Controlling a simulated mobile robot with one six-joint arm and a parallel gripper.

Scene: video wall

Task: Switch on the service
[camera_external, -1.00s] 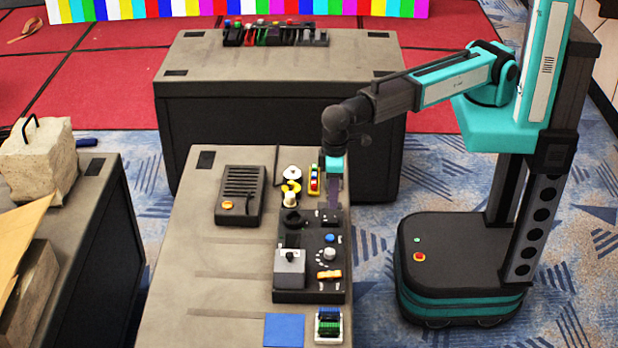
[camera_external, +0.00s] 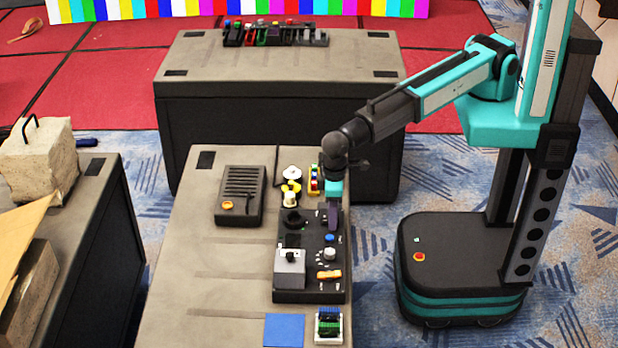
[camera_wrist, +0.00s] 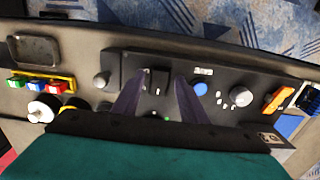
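The dark control panel (camera_external: 309,266) lies along the right edge of the near table and also shows in the wrist view (camera_wrist: 222,72). My gripper (camera_external: 333,219) points down over its far right part. In the wrist view my gripper (camera_wrist: 160,76) is open, its two purple fingers apart. A black switch (camera_wrist: 156,82) shows between the fingertips; I cannot tell whether they touch it. A blue button (camera_wrist: 200,88), a grey knob (camera_wrist: 240,96) and an orange switch (camera_wrist: 275,99) sit to the right. The small labels are unreadable, so the service control cannot be identified by name.
A grey box with a lever (camera_external: 289,268) stands on the panel's near left. A slotted dark box (camera_external: 240,192) lies left. The table's middle left is clear.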

